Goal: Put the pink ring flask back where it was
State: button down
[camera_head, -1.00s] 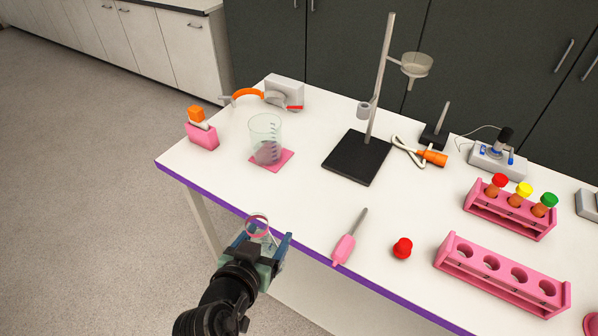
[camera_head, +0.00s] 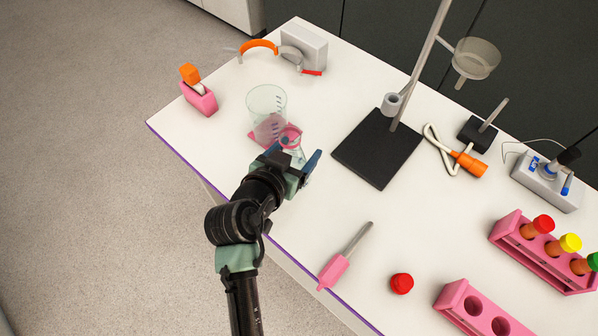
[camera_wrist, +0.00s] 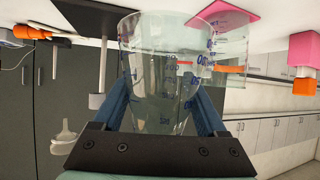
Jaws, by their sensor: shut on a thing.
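A black-based stand (camera_head: 378,155) with a funnel (camera_head: 476,58) is to the right. A pink block with an orange top (camera_head: 200,98) is at left, orange headgear (camera_head: 258,45) behind. A pink-handled tool (camera_head: 334,270), red cap (camera_head: 401,284) and pink racks (camera_head: 540,255) lie nearer.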

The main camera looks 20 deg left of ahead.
jog(key=f, duration=0.3)
jog(key=shift+s, duration=0.2)
jog(key=shift+w+f, duration=0.1)
jog(key=shift+f, duration=2.55)
